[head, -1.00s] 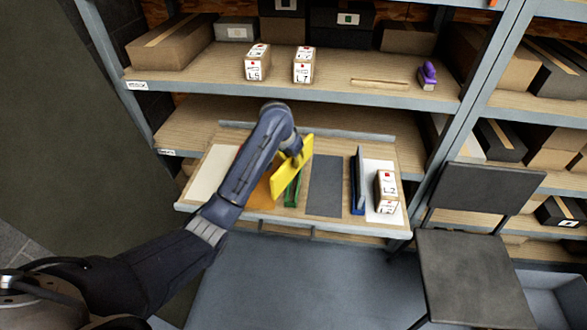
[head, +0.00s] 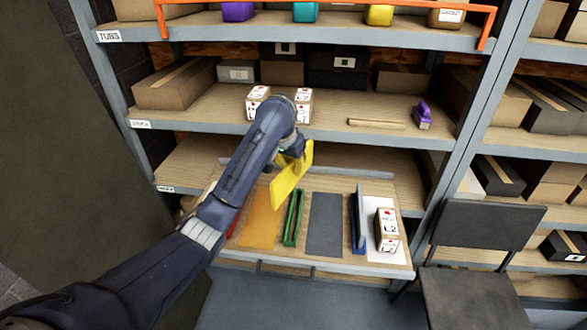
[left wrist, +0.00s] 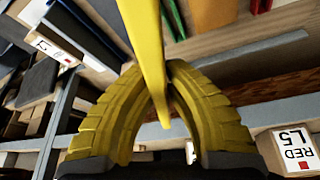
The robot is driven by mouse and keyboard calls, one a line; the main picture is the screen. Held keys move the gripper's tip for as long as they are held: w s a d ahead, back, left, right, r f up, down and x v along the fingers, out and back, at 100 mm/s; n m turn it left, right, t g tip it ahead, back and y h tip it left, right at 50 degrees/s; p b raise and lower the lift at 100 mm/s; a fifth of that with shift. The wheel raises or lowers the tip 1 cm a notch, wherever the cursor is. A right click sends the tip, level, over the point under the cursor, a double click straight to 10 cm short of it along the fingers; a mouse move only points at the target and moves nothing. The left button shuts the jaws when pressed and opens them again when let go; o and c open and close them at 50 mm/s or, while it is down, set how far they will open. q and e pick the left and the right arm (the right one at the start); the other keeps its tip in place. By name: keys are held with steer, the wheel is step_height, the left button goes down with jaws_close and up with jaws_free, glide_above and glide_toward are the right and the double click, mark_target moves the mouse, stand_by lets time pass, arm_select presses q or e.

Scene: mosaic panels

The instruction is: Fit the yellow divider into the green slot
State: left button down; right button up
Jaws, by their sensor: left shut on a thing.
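The yellow divider (head: 291,178) is a flat panel held tilted in the air above the pull-out board. My left gripper (head: 290,150) is shut on its upper part; the forearm hides some of the grip. In the left wrist view the divider (left wrist: 148,45) stands between the two curved ribbed fingers (left wrist: 162,88). The green slot (head: 292,218) is a narrow holder on the board, between an orange panel and a dark grey panel. It looks empty, and the divider is clear of it. A bit of green also shows at the wrist view's top edge (left wrist: 261,5). My right gripper is out of view.
A blue holder (head: 357,222) with an upright divider and boxes marked L2 (head: 387,226) stand on the board's right. The shelf above bears two labelled boxes (head: 303,104), a wooden strip (head: 376,123) and a purple object (head: 423,115). A chair (head: 487,205) stands at right.

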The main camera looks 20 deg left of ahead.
arm_select(q)
steer(key=w+f+n+y, duration=0.1)
steer(key=w+f+n, duration=0.3)
steer(key=shift+w+a+f+y, duration=0.3)
steer(key=shift+w+a, duration=0.1)
steer(key=shift+f, duration=0.1)
steer(key=shift+f, duration=2.75)
steer(key=shift+f, duration=4.45)
